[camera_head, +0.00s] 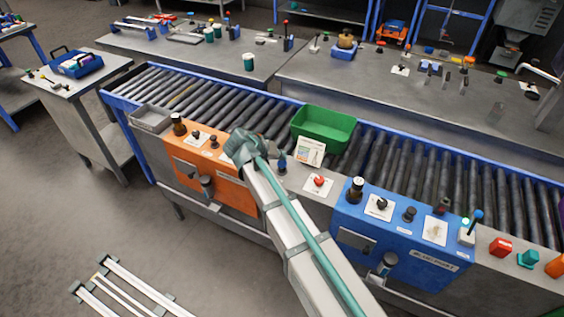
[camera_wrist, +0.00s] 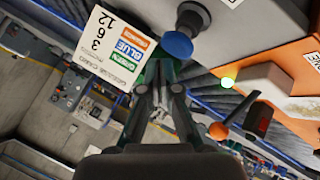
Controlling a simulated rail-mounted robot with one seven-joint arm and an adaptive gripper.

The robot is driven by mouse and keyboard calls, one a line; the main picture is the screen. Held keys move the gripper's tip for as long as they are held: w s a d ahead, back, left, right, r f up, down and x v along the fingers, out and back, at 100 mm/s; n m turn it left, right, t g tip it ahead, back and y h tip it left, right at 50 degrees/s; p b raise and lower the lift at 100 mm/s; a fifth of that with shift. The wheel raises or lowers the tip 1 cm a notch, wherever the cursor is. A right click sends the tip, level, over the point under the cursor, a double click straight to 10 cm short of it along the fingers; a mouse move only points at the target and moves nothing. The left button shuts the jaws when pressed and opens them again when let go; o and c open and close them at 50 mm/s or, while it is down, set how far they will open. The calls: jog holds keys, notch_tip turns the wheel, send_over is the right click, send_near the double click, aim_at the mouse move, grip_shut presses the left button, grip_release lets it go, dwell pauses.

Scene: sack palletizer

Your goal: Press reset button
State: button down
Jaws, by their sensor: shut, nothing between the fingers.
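My gripper (camera_head: 243,146) is over the right part of the orange control box (camera_head: 215,180) in the head view, its fingers shut and empty. A red button on a white plate (camera_head: 319,182) sits on the conveyor's front ledge, right of my gripper. The blue control box (camera_head: 395,235) carries several black knobs and buttons. No readable reset label shows, so I cannot tell which control is the reset button.
A printed card (camera_head: 310,152) stands near the green bin (camera_head: 324,127) on the roller conveyor (camera_head: 395,158). Red, teal and orange blocks (camera_head: 500,247) lie at the right.

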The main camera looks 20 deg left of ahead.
aim_at(280, 163)
jog(key=shift+r, duration=0.2)
jog(key=shift+r+p, duration=1.05)
jog(key=shift+r, duration=1.4)
